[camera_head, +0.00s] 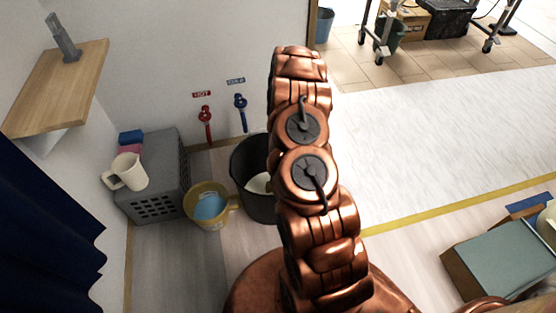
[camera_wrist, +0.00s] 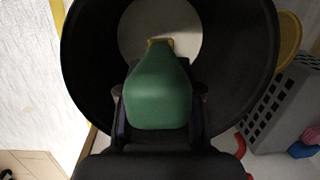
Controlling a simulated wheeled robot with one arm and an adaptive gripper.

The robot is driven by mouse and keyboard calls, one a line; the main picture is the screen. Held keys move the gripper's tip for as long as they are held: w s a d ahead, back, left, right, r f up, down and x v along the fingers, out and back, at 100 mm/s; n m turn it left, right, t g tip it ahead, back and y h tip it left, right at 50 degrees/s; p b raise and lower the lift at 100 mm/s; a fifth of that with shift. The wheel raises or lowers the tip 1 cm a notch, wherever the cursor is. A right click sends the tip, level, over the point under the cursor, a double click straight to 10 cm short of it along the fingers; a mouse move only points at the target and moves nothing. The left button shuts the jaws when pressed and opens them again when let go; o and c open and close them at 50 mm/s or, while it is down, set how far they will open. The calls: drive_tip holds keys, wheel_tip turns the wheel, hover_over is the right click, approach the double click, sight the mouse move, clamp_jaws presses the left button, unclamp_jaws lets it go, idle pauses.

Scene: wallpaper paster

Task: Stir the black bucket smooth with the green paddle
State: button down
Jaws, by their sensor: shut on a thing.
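The black bucket (camera_head: 247,178) stands on the floor left of my arm, which hides its right part in the head view. Pale paste (camera_head: 259,184) shows inside it. In the wrist view the bucket's dark wall (camera_wrist: 88,70) rings the round pale paste (camera_wrist: 140,32). My gripper (camera_wrist: 160,108) is shut on the green paddle (camera_wrist: 158,88), whose broad green part fills the middle of the view. The paddle's far end lies over the paste; I cannot tell whether it touches it. The gripper is hidden behind my arm in the head view.
A yellow bucket (camera_head: 222,213) with blue liquid stands left of the black one. Red (camera_head: 205,122) and blue (camera_head: 240,110) taps are on the wall behind. White floor sheeting (camera_head: 440,140) lies open at right.

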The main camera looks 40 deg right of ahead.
drive_tip(key=shift+s+r+p, duration=0.3)
drive_tip(key=shift+r+p, duration=0.2)
drive_tip(key=shift+r, duration=0.95)
drive_tip(key=shift+s+r+p, duration=0.25)
drive_tip(key=shift+r+p, duration=0.2)
drive_tip(key=shift+r, duration=1)
drive_tip(key=shift+s+r+p, duration=0.3)
drive_tip(key=shift+r+p, duration=0.2)
drive_tip(key=shift+r, duration=0.95)
wheel_tip(320, 180, up, 14)
drive_tip(key=s+p, duration=0.2)
drive_tip(key=shift+s+d+f+p, duration=0.15)
drive_tip(key=shift+s+d+p, duration=0.1)
drive_tip(key=shift+s+p, duration=0.1)
drive_tip(key=shift+r+p, duration=0.5)
drive_tip(key=shift+r, duration=2)
